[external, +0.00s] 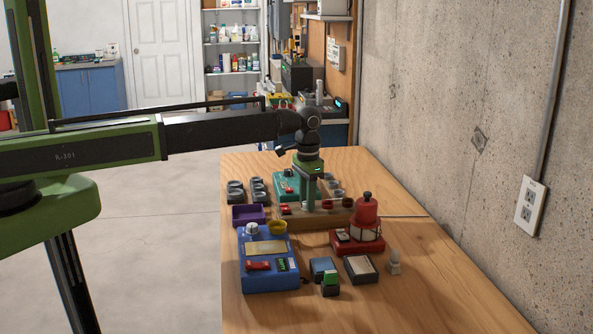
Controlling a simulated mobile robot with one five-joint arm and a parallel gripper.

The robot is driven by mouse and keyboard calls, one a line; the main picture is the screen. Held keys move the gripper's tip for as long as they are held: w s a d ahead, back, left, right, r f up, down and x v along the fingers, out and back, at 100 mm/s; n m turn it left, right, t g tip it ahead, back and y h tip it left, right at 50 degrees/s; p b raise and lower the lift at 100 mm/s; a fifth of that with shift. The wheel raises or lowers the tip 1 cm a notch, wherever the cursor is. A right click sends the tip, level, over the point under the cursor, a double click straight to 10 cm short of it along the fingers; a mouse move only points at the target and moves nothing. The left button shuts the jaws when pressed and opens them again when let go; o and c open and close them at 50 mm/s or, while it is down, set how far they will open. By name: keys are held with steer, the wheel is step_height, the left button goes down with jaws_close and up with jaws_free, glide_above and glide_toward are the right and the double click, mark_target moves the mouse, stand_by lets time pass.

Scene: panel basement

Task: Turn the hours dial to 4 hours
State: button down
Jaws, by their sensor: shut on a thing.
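My gripper (309,207) points straight down over a low wooden block (312,218) with red parts on it, in the middle of the table's far group of things. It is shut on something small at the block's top. The fingers hide that thing, so I cannot tell for sure whether it is the hours dial, and no dial marking is readable. A teal box (283,186) with a red part stands just behind my gripper. A blue box (268,281) with a white round knob (252,229) and a yellow round part (277,227) stands nearer, clear of my gripper.
A red device (366,212) with a domed top stands right of my gripper. A purple tray (248,215) and several grey cups (235,190) lie to the left. The wooden table's (440,290) right front is clear beside the concrete wall.

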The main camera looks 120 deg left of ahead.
steer(key=m, duration=1.2)
steer(key=shift+m, duration=0.3)
stand_by(0.4)
steer(key=c, duration=1.1)
jaws_free()
step_height(320, 180, up, 18)
steer(key=p, duration=1.7)
steer(key=shift+f, duration=0.25)
